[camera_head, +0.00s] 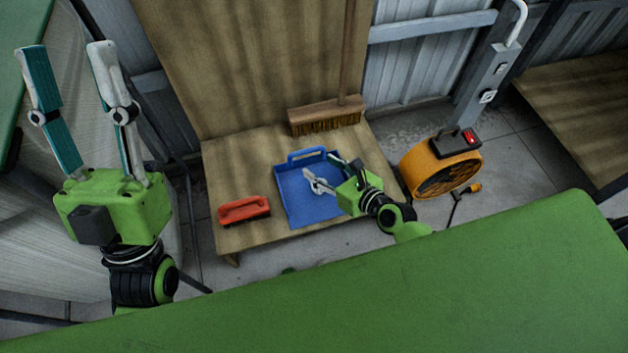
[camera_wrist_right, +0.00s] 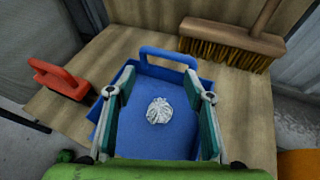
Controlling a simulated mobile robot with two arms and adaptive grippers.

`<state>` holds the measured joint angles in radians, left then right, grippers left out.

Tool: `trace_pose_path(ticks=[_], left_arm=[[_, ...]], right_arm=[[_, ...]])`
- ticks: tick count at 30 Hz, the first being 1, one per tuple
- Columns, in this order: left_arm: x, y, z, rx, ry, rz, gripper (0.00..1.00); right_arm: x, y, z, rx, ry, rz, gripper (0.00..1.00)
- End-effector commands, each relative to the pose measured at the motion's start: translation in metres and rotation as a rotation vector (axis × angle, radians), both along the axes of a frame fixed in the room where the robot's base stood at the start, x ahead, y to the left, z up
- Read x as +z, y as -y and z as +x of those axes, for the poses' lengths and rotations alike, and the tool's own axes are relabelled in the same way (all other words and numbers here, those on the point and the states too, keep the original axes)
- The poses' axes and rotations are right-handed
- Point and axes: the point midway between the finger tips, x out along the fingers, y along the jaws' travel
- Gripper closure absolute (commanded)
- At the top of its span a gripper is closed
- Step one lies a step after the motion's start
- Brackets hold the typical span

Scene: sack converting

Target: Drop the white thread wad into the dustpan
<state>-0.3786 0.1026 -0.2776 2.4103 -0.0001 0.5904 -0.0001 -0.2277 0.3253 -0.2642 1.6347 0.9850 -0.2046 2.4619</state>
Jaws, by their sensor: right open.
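The blue dustpan (camera_head: 296,206) lies on a low wooden board, its handle toward the back; it also shows in the right wrist view (camera_wrist_right: 178,70). The white thread wad (camera_wrist_right: 159,111) shows in the right wrist view against the dustpan's blue floor, between my spread fingers and touching neither. I cannot tell whether it rests on the floor or is just above it. I cannot make it out in the head view. My right gripper (camera_head: 322,171) is open over the dustpan. My left gripper (camera_head: 66,48) is open and empty, raised at the far left.
A red-handled brush (camera_head: 243,208) lies left of the dustpan on the wooden board (camera_head: 235,160). A broom (camera_head: 325,113) stands behind it. An orange fan (camera_head: 440,165) stands on the floor to the right. A green surface (camera_head: 480,285) fills the front.

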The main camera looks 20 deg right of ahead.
Motion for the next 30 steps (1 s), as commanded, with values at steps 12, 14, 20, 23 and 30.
trace_pose_path(ticks=[12, 14, 20, 23, 30], left_arm=[[0.0, 0.0, 0.0, 0.0, 0.0, 0.0, 0.6], [0.0, 0.0, 0.0, 0.0, -0.001, 0.0, 0.6], [0.0, 0.0, 0.0, 0.0, -0.001, 0.0, 0.6], [0.0, 0.0, 0.0, 0.0, -0.001, 0.0, 0.6], [0.0, 0.0, 0.0, 0.0, -0.001, 0.0, 0.6]], right_arm=[[0.022, 0.023, -0.053, 0.002, -0.003, -0.002, 0.52], [0.027, 0.029, -0.063, 0.001, -0.003, -0.002, 0.52], [0.039, 0.041, -0.09, 0.001, -0.002, -0.003, 0.52], [0.043, 0.044, -0.097, 0.001, -0.001, -0.002, 0.52], [0.046, 0.046, -0.101, 0.0, 0.001, 0.0, 0.52]])
